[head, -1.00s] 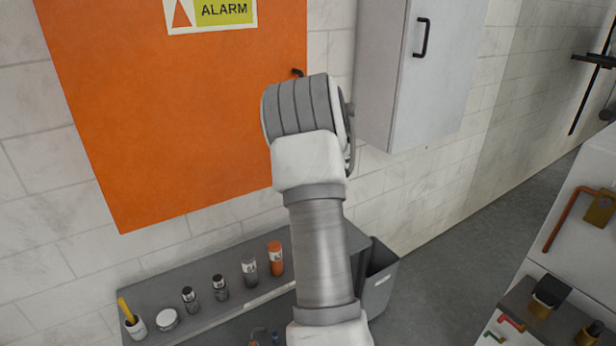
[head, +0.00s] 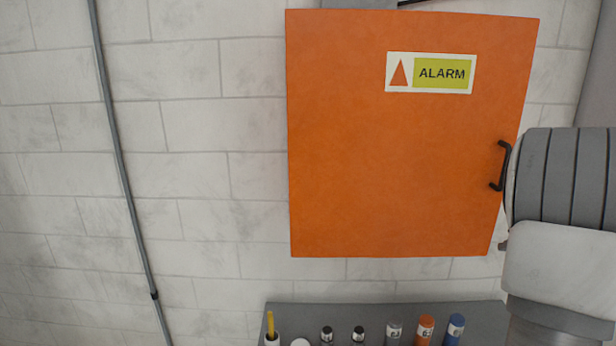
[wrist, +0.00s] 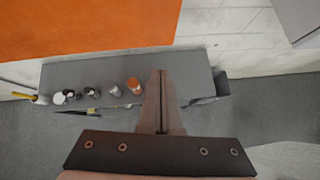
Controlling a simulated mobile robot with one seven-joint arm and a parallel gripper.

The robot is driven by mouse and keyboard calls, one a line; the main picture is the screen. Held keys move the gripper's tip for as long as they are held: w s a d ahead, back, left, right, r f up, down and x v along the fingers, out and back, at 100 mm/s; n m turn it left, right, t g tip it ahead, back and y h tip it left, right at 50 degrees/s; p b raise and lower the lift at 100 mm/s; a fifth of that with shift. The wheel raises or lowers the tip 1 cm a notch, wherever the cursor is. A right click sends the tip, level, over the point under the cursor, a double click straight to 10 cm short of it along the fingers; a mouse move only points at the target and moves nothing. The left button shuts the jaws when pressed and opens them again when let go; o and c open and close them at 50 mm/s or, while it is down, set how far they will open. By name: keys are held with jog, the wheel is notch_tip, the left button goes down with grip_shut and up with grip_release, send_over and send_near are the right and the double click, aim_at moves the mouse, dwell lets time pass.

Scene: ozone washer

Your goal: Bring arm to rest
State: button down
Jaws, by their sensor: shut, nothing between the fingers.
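My gripper (wrist: 160,80) shows in the wrist view, with its two fingers together and nothing between them. It points toward a grey shelf (wrist: 60,77) with small bottles, and I cannot tell how far apart they are. In the head view, my arm stands at the right edge, in front of the right side of the orange alarm cabinet (head: 400,180). The gripper itself is not visible in the head view.
The cabinet door is shut, with a black handle (head: 501,165). Below it, the shelf (head: 380,318) holds several bottles, among them an orange one (head: 425,330) and a blue one (head: 455,328). A grey bin (wrist: 222,85) is right of the shelf. A conduit (head: 122,170) runs down the wall.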

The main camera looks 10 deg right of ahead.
jog(key=s+a+r+m+t+h, duration=0.2)
jog(key=a+r+m+h, duration=0.2)
jog(key=a+r+m, duration=1.15)
jog(key=s+a+f+m+g+y, duration=0.1)
jog(key=s+a+f+m+y, duration=0.1)
jog(key=s+a+f+m, duration=0.2)
jog(key=s+a+f+m+g+y+b, duration=0.1)
jog(key=s+a+f+m+g+y, duration=0.1)
jog(key=s+a+f+m, duration=0.2)
jog(key=s+a+f+m+g+y, duration=0.2)
jog(key=s+a+m, duration=0.6)
jog(key=s+a, duration=0.6)
jog(key=a+f, duration=0.1)
jog(key=a, duration=0.1)
jog(key=shift+a+f+y, duration=0.35)
jog(key=shift+f+y, duration=0.05)
jog(key=shift+s+d+m, duration=0.1)
jog(key=shift+d+m, duration=0.1)
jog(key=shift+m, duration=0.15)
